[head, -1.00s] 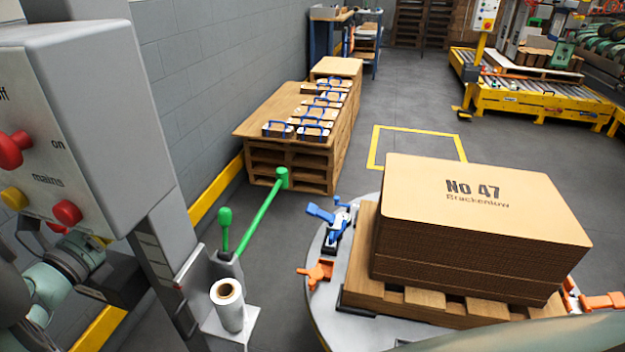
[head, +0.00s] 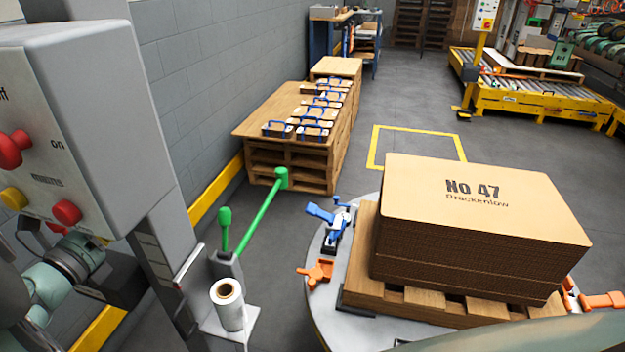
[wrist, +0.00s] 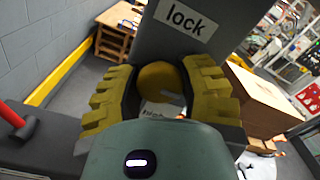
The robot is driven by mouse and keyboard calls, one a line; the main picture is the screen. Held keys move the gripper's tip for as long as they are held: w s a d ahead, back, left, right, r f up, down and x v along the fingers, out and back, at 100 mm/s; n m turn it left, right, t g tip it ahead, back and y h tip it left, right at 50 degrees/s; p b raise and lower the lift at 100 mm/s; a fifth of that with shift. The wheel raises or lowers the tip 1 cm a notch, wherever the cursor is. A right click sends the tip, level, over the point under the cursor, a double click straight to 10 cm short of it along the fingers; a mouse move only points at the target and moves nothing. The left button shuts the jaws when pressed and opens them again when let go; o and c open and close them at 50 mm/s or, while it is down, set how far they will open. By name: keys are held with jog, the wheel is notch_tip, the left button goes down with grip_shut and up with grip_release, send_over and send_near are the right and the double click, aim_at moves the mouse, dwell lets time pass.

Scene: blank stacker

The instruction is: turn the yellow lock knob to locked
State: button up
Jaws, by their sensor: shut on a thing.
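The yellow lock knob (wrist: 160,82) sits below the "lock" label (wrist: 187,18) on a grey panel in the wrist view. My gripper (wrist: 163,88) has its ribbed yellow fingers on either side of the knob, shut on it. In the head view the yellow knob (head: 14,198) shows at the lower left of the grey control box (head: 100,110). My arm is below the box there, and the fingers are not visible.
Red knobs (head: 12,149) and (head: 67,212) share the box face. A green lever (head: 260,218) and a white roll (head: 228,304) stand beside the post. A pallet of cardboard sheets (head: 480,210) rests on the round table at right. Open floor lies beyond.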

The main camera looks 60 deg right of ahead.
jog(key=shift+d+n, duration=0.15)
jog(key=shift+n, duration=0.15)
jog(key=shift+s+n, duration=0.1)
jog(key=shift+n, duration=0.6)
jog(key=n, duration=0.2)
jog(key=shift+r+n, duration=0.15)
jog(key=shift+n, duration=0.15)
jog(key=n+p, duration=0.2)
jog(key=n, duration=0.1)
jog(key=shift+n, duration=0.3)
jog(key=n+p, duration=0.2)
jog(key=n, duration=0.1)
jog(key=shift+n+p, duration=0.3)
jog(key=shift+p, duration=0.1)
jog(key=n+p, duration=0.2)
jog(key=n, duration=0.1)
jog(key=shift+n+p, duration=0.95)
jog(key=shift+n, duration=0.55)
